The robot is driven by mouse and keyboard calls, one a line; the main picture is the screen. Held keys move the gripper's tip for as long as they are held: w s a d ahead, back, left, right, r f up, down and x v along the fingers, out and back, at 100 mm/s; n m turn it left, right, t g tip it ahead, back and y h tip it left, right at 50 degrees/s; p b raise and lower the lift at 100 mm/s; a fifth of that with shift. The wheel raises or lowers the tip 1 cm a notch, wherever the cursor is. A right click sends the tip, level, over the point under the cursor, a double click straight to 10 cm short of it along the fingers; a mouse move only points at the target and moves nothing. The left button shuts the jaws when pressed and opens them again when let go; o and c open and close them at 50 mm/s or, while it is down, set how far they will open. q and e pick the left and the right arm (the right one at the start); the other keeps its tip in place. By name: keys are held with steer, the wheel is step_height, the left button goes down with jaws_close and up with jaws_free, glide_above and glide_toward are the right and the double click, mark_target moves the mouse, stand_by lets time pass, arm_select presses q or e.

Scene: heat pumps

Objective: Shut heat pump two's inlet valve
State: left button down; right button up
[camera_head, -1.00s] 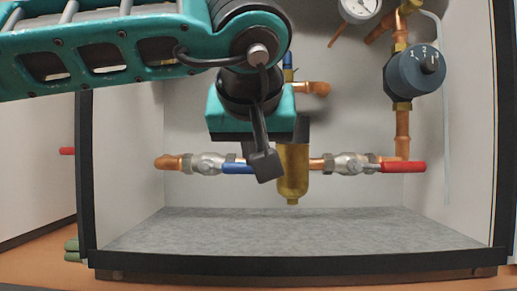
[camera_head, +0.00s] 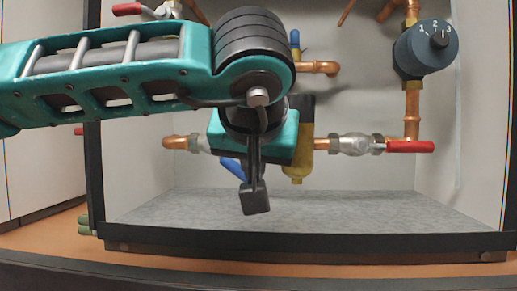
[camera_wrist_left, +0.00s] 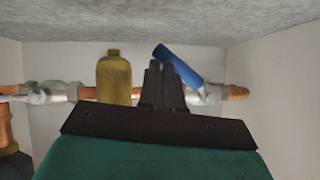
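The blue-handled valve is on the horizontal copper pipe at the left of the box. Its blue lever (camera_head: 232,168) slants down to the right, partly hidden behind my left wrist. It also shows in the left wrist view (camera_wrist_left: 178,63), which sees the scene upside down. My left gripper (camera_wrist_left: 165,68) has its fingers together, right beside the lever's free end; I cannot tell whether they touch it. The red-handled valve (camera_head: 410,147) on the same pipe lies horizontal. No heat pump number is readable. My right gripper is not in view.
A brass filter body (camera_head: 298,168) hangs between the two valves, close to my gripper. A numbered dial (camera_head: 426,48) sits at upper right. Another red handle (camera_head: 127,9) is at upper left. The box's grey floor (camera_head: 370,205) is clear.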

mark_target(222, 224)
arm_select(q)
steer(key=shift+a+f, duration=0.1)
steer(key=shift+f, duration=0.6)
steer(key=shift+a+f+m+y, duration=0.25)
steer(key=shift+f+m+y, duration=0.25)
steer(key=shift+f, duration=0.1)
steer(key=shift+a+f, duration=0.15)
steer(key=shift+f, duration=0.1)
steer(key=shift+a+f+b, duration=0.7)
steer(key=shift+a+f, duration=0.5)
steer(key=shift+a, duration=0.3)
steer(key=shift+w+a+f+m+y, duration=0.1)
steer(key=shift+a+m+y, duration=0.25)
steer(key=shift+y, duration=0.15)
